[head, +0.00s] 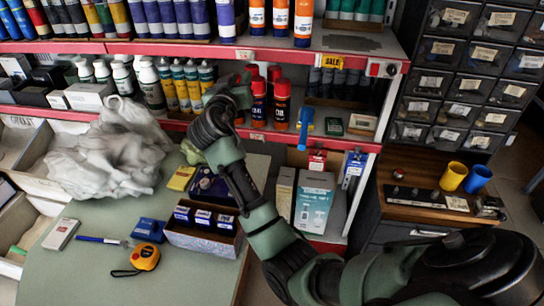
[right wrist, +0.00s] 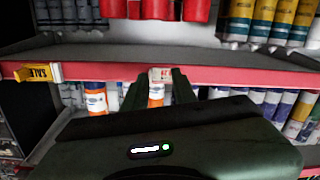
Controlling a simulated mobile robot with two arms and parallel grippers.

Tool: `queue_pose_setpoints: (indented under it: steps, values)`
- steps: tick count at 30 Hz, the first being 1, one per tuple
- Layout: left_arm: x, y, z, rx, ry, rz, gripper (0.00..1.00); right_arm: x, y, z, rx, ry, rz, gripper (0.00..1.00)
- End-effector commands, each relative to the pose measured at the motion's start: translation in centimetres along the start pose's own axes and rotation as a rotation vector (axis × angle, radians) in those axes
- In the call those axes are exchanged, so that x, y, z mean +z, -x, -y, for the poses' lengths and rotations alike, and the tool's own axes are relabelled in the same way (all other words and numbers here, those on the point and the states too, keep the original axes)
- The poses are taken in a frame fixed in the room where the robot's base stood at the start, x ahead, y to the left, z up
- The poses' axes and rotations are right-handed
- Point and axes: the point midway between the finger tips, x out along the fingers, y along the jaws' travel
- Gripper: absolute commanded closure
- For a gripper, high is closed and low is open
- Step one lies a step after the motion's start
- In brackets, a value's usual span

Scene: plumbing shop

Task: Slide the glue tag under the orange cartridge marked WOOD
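The glue tag (head: 245,54), small and white with red print, sits on the red edge of the upper shelf, below the leftmost orange-and-white cartridge (head: 257,17). A middle cartridge (head: 281,18) and a right one (head: 304,20) stand beside it; I cannot read which is marked WOOD. My right gripper (head: 244,73) reaches up to this edge. In the upside-down right wrist view its two fingers (right wrist: 160,78) lie close against both sides of the tag (right wrist: 161,73) and appear shut on it. My left gripper is not in view.
A yellow SALE tag (head: 330,62) sits farther right on the same edge. Red-capped bottles (head: 281,103) stand on the shelf below, close to my right gripper. Purple tubes (head: 226,20) stand left of the cartridges. The shelf edge between the two tags looks clear.

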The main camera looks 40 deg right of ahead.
Motion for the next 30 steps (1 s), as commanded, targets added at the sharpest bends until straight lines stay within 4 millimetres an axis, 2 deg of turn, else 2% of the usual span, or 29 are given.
queue_pose_setpoints:
  steps: [1,7,15,23,30]
  values:
    - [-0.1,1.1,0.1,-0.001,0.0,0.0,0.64,0.4,-0.3,0.2,-0.013,0.08,0.011,0.73]
    - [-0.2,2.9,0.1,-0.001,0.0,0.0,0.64,4.3,-1.1,1.2,-0.075,0.395,0.05,0.73]
    - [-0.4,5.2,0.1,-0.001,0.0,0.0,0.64,9.7,-1.6,1.5,-0.166,0.791,0.091,0.73]
    - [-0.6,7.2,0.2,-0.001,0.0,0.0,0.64,14.9,-1.5,1.1,-0.266,1.14,0.112,0.73]
    - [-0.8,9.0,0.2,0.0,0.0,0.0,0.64,19.5,-1.0,-0.2,-0.364,1.437,0.12,0.73]
